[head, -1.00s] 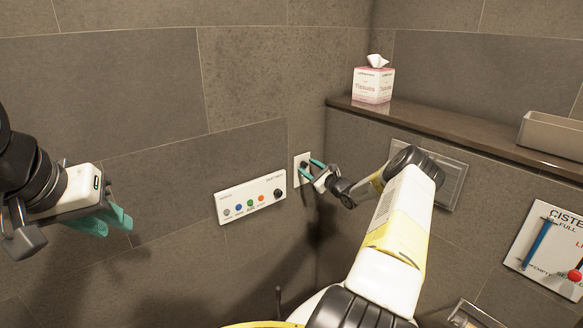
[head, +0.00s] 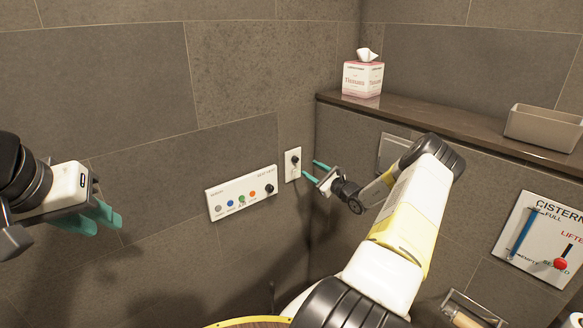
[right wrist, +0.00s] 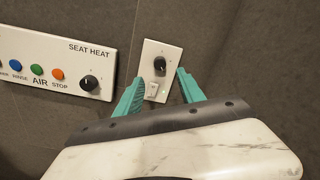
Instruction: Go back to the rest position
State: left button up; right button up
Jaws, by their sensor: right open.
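My right gripper (head: 312,174) is open and empty, its teal fingers apart in front of the small white wall plate (head: 293,164). In the right wrist view the fingers (right wrist: 166,82) spread just below and to either side of the plate's black knob (right wrist: 159,67); a small green light shows on the plate. In the head view the gripper stands a little to the right of the plate, apart from it. My left gripper (head: 104,218) hangs at the left, away from everything; its teal fingers overlap in this view, so its opening is unclear.
A control panel (head: 241,192) with coloured buttons and a knob is on the wall left of the plate. A ledge (head: 420,123) carries a tissue box (head: 362,79) and a grey bin (head: 543,128). A cistern board (head: 540,238) hangs at the right.

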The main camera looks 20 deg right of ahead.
jog(key=s+a+r+n+g+y, duration=0.2)
jog(key=s+a+r+n+g, duration=0.3)
jog(key=a, duration=0.4)
jog(key=s+a+r+n+g+y, duration=0.2)
jog(key=a+r+n, duration=0.35)
jog(key=a, duration=0.35)
jog(key=s+a+r+n+g+y, duration=0.1)
jog(key=s+a+r+n+g, duration=0.4)
jog(key=a, duration=0.4)
jog(key=s+a+r+n+g+h, duration=0.1)
jog(key=s+a+r+n+h, duration=0.2)
jog(key=s, duration=0.5)
jog(key=s+a+r+n+g+h, duration=0.1)
jog(key=s+a+r+n, duration=0.3)
jog(key=s, duration=0.4)
jog(key=s+d+r+n+t+h, duration=0.1)
jog(key=s+d+n+h, duration=0.1)
jog(key=s, duration=0.5)
jog(key=s+d+r+n+t+h, duration=0.1)
jog(key=s+d+n+h, duration=0.1)
jog(key=s, duration=0.6)
jog(key=shift+d+r+n+t, duration=0.3)
jog(key=shift+d+n, duration=0.25)
jog(key=shift+d, duration=0.05)
jog(key=shift+s, duration=0.1)
